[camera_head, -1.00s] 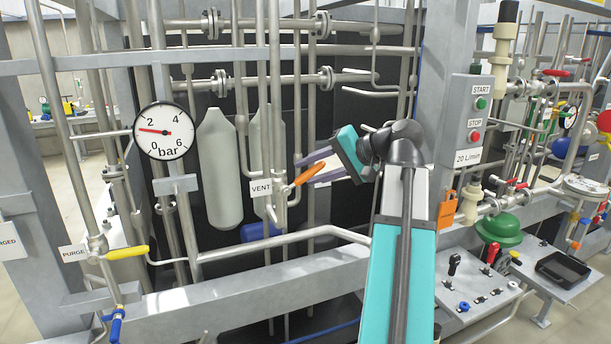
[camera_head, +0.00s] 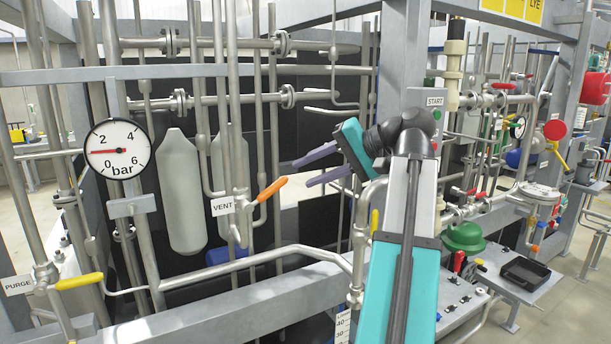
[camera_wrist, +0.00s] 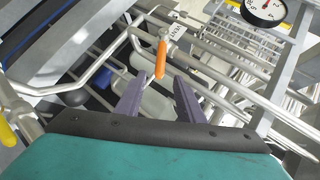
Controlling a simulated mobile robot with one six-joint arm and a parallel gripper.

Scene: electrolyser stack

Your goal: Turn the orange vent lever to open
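The orange vent lever (camera_head: 272,189) sits on a thin vertical pipe beside the white VENT label (camera_head: 222,206). It slants up to the right from its valve. In the wrist view the lever (camera_wrist: 160,60) shows just beyond the fingertips, between them in the picture, with the VENT label (camera_wrist: 178,31) beside it. My gripper (camera_head: 300,171) is open, its two purple fingers pointing left toward the lever. In the head view the fingers are right of the lever, with a gap. In the wrist view the open fingers (camera_wrist: 160,82) hold nothing.
A yellow PURGE lever (camera_head: 79,281) is at lower left. Horizontal pipes (camera_head: 230,97) cross behind, and a grey beam (camera_head: 200,309) runs below. A START panel (camera_head: 435,101) is behind my arm.

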